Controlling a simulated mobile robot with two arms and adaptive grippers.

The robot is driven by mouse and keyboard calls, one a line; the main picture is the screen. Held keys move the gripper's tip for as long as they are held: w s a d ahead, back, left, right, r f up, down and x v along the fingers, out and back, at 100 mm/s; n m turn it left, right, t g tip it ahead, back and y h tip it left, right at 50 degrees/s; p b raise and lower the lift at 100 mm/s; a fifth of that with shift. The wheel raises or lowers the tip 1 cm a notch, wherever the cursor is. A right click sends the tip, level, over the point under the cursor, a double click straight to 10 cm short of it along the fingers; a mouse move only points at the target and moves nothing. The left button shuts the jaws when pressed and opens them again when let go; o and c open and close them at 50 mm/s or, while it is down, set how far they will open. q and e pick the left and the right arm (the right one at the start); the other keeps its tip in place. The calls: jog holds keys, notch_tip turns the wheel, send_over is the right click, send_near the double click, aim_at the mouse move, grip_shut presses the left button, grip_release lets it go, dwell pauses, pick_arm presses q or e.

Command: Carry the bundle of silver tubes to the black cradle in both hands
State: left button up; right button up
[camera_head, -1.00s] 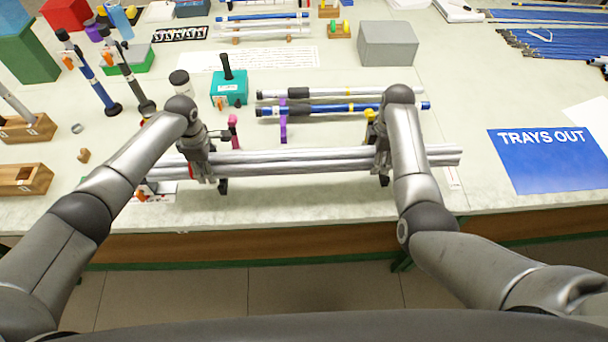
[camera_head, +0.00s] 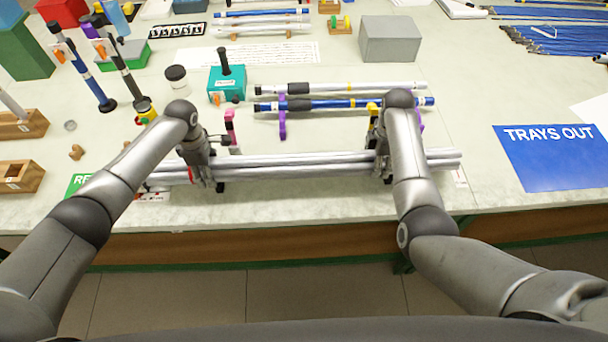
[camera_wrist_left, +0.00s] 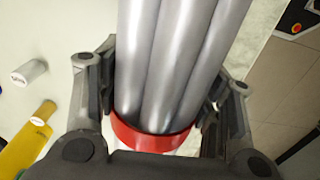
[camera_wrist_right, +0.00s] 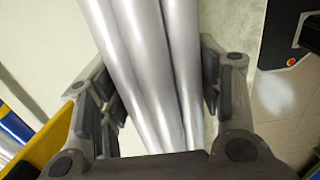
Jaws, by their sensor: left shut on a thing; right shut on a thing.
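The bundle of silver tubes (camera_head: 290,166) lies level across the head view near the table's front edge. My left gripper (camera_head: 208,178) is shut around its left part, by a red band (camera_wrist_left: 150,136) that shows in the left wrist view. My right gripper (camera_head: 384,172) is shut around its right part. The bundle also shows between the fingers in the right wrist view (camera_wrist_right: 150,70). Its ends stick out past both grippers. A pink post (camera_head: 230,128) and a yellow post (camera_head: 373,122) stand just behind the bundle. I cannot pick out the black cradle for certain.
Behind the bundle, a blue tube (camera_head: 335,104) and a silver tube (camera_head: 350,88) lie on purple supports (camera_head: 282,126). A teal box (camera_head: 226,84) stands left of them. The blue TRAYS OUT sheet (camera_head: 555,165) lies to the right. Wooden blocks (camera_head: 22,175) sit at left.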

pick_arm(q)
jog(key=shift+f, duration=0.35)
pick_arm(e)
jog(key=shift+f, duration=0.35)
pick_arm(q)
jog(key=o, duration=1)
jog(key=shift+a+f+b, duration=0.1)
jog(key=shift+f+b, duration=0.05)
jog(key=shift+b, duration=0.15)
jog(key=shift+c, duration=0.2)
pick_arm(e)
jog(key=o, duration=1)
jog(key=shift+f, duration=0.1)
pick_arm(q)
jog(key=o, duration=0.5)
pick_arm(e)
jog(key=o, duration=0.4)
jog(key=shift+o, duration=0.2)
pick_arm(q)
notch_tip(320, 180, up, 12)
jog(key=shift+s+f, duration=0.1)
pick_arm(e)
jog(key=shift+r, duration=0.2)
pick_arm(q)
jog(key=shift+r, duration=0.2)
pick_arm(e)
notch_tip(320, 180, up, 12)
jog(key=shift+s+f, duration=0.1)
